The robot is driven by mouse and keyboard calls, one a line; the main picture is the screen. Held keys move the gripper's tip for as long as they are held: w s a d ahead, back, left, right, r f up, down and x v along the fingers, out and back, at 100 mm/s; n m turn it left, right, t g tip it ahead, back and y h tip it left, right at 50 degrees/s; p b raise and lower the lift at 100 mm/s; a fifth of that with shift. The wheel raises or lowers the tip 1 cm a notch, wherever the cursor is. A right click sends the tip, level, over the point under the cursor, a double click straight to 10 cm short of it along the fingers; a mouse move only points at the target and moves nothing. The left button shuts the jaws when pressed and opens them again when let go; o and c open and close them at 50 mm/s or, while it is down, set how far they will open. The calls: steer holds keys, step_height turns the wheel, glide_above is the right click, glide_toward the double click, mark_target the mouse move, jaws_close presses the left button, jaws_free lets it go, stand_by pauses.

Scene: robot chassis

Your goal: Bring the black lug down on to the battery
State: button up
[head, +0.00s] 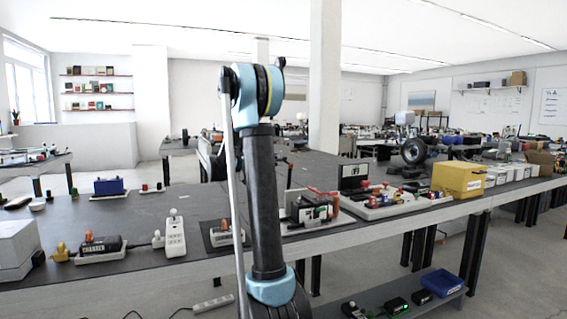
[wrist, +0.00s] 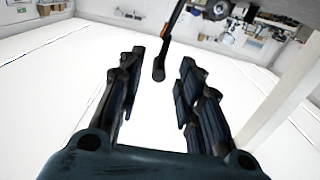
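My gripper (wrist: 160,85) shows in the wrist view with its two dark fingers spread wide and nothing held between the pads. A dark rod-like thing (wrist: 159,68) with a rounded end shows between and beyond the fingertips; I cannot tell what it is or whether it is near. In the head view my arm stands upright in the middle, and my fingers cannot be made out. A blue box (head: 109,186) on a pale base, possibly the battery, sits on the bench at the left. I cannot single out the black lug.
A wheel (head: 413,150) stands behind. My arm hides part of the bench middle.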

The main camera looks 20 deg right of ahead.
mark_target(284, 159)
steer(key=shift+w+d, duration=0.1)
steer(key=shift+d, duration=2.3)
steer(key=shift+c, duration=0.5)
jaws_close()
